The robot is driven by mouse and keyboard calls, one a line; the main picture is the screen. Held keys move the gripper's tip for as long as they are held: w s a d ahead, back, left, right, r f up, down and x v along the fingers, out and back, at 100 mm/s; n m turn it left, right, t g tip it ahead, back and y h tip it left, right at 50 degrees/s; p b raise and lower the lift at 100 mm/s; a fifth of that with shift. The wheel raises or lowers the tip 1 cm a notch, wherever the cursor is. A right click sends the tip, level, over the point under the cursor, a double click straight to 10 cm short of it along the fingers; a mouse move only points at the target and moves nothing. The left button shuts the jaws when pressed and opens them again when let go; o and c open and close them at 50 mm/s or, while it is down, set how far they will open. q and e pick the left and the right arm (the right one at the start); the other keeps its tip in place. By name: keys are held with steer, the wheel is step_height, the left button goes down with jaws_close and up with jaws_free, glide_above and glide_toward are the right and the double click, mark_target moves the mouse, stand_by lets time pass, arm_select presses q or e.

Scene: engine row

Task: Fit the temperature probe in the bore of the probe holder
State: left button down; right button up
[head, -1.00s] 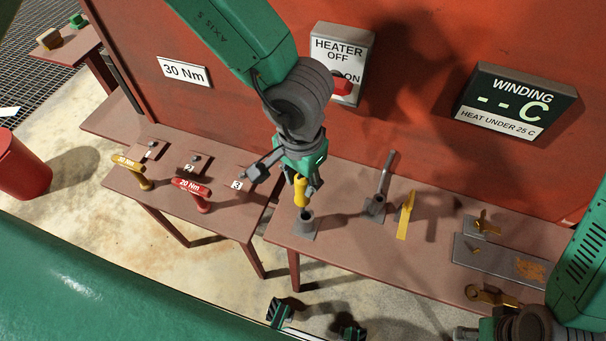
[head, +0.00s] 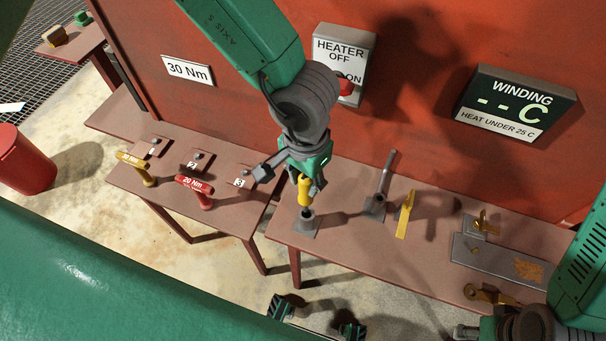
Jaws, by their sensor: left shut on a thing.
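The temperature probe, with a yellow handle (head: 305,193), is held upright by my left gripper (head: 306,178), which is shut on it. The probe holder (head: 303,226) is a grey upright sleeve on a flat plate on the bench. The probe's lower end is right at the top of the sleeve. I cannot tell whether its tip is inside the bore or just above it. My right arm (head: 583,265) enters at the lower right.
Behind the bench (head: 345,258) is a red wall with a heater switch (head: 340,62) and winding display (head: 515,103). Right of the holder are a grey angled rod in a base (head: 378,198) and a yellow upright piece (head: 405,215). Yellow and red 20 Nm (head: 195,187) tools stand left.

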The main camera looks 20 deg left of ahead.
mark_target(306, 198)
arm_select(q)
steer(key=shift+d, duration=0.25)
steer(key=shift+a, duration=0.3)
steer(key=shift+d+f, duration=0.1)
steer(key=shift+f, duration=0.55)
steer(key=shift+f+b, duration=0.8)
steer(key=shift+f, duration=2)
steer(key=c, duration=1.1)
jaws_free()
steer(key=shift+c, duration=0.2)
steer(key=shift+r, duration=0.1)
step_height(306, 198, up, 12)
steer(key=shift+f, duration=0.15)
